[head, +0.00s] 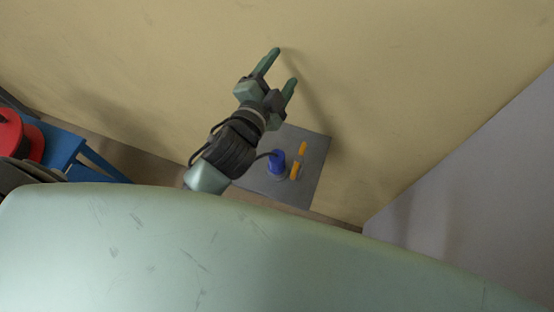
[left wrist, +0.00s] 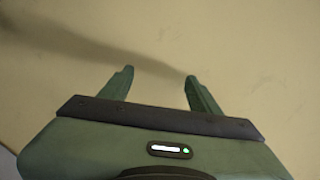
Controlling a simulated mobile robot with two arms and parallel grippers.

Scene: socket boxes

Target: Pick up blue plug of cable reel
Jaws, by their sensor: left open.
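A small blue cylindrical piece (head: 277,161), which looks like the blue plug, is at the grey square plate (head: 312,187), partly beside my left arm. A dark cable end seems to meet it, but I cannot tell whether it belongs to it. A red cable reel (head: 34,141) shows at the left edge, cut off by the frame. My left gripper (head: 284,66) is open and empty, beyond the grey plate in front of the tan surface. In the left wrist view its two fingers (left wrist: 158,76) are spread apart with only plain tan surface between them. My right gripper is not seen.
A blue stand (head: 62,146) is beside the reel at the left. A grey wall (head: 480,190) is at the right. The tan surface (head: 420,80) around the gripper is clear.

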